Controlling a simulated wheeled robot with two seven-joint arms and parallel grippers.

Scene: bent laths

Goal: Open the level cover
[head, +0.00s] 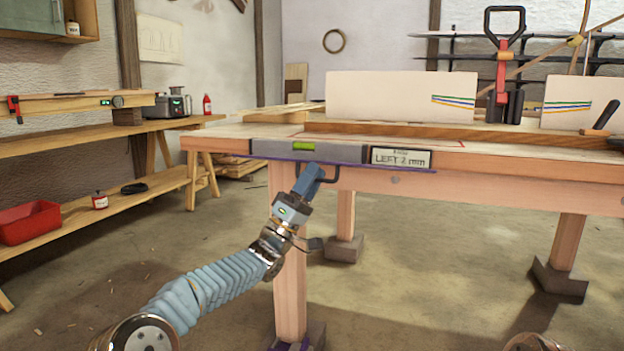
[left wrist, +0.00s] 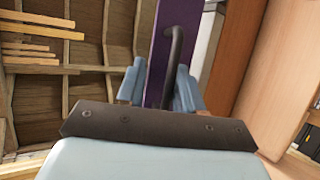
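The level (head: 305,149), a long grey bar with a green vial, sits along the front edge of the workbench. A display reading "LEFT 2 mm" (head: 401,158) is at its right. A thin purple strip (head: 415,168) runs beneath, and a dark bar handle (head: 333,175) hangs below it. My left gripper (head: 310,174) is at this handle. In the left wrist view the handle (left wrist: 172,60) reaches between the two blue fingers (left wrist: 158,88), nearer the right one, with a gap on its left. Contact cannot be told. I cannot make out a separate cover edge. My right gripper is out of view.
The workbench (head: 520,172) has a wooden lath (head: 430,132) and white boards (head: 400,97) on top. A side bench (head: 90,140) with a red bin (head: 28,222) stands left. A table leg (head: 290,270) is close to my left forearm. The floor between the benches is mostly clear.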

